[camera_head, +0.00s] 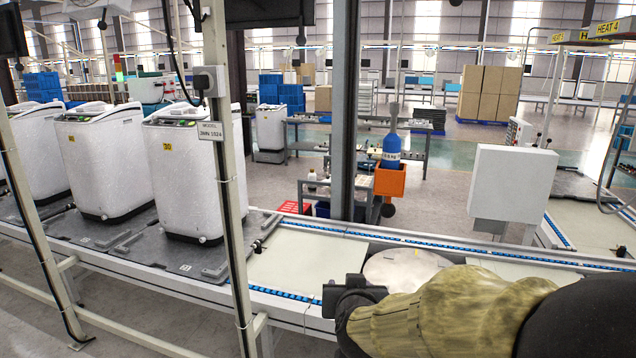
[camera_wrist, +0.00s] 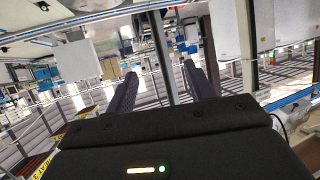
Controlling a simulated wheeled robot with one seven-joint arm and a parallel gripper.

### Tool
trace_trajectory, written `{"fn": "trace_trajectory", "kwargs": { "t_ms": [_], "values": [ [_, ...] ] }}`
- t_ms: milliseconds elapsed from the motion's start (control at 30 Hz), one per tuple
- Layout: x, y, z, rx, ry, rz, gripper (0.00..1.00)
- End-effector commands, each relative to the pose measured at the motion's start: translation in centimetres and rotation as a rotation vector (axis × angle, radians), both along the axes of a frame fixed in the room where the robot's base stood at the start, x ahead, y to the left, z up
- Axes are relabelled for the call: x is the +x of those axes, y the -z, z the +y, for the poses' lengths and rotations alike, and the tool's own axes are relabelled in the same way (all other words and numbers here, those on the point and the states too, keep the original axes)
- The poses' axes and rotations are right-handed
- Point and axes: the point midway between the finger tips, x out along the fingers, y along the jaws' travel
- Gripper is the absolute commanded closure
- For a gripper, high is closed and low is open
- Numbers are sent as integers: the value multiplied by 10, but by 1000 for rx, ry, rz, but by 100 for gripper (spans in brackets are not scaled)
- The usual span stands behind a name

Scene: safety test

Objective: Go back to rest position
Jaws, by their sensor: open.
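My arm reaches in from the lower right of the head view, in a yellow-green cover. My gripper (camera_head: 345,292) is at its end, above the near edge of the conveyor (camera_head: 310,255); its fingers are hard to make out there. In the wrist view my gripper (camera_wrist: 158,85) shows two dark ribbed fingers set apart, with nothing between them. The wrist picture is tilted, with the conveyor and machines at odd angles.
White washing machines (camera_head: 190,170) stand on grey pallets on the conveyor at left. A metal post (camera_head: 226,180) rises in front of the line, left of my gripper. A round plate (camera_head: 405,268) lies in the conveyor just beyond my arm. A white box (camera_head: 512,183) stands at right.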

Motion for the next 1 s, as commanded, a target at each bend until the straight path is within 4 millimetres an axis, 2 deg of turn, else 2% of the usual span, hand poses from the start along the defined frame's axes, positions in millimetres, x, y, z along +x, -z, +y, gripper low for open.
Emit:
{"fn": "trace_trajectory", "kwargs": {
  "t_ms": [33, 167, 300, 400, 533, 667, 1000],
  "values": [
    [-9, 17, -6, 4, -26, 75, 46],
    [-40, 61, -20, 17, -80, 290, 46],
    [-89, 104, -44, 13, -91, 549, 46],
    [-128, 128, -62, 5, -81, 728, 46],
    [-165, 144, -82, -12, -49, 887, 46],
    [-178, 148, -88, -21, -36, 938, 46],
    [-177, 148, -88, -20, -35, 935, 46]
  ]
}}
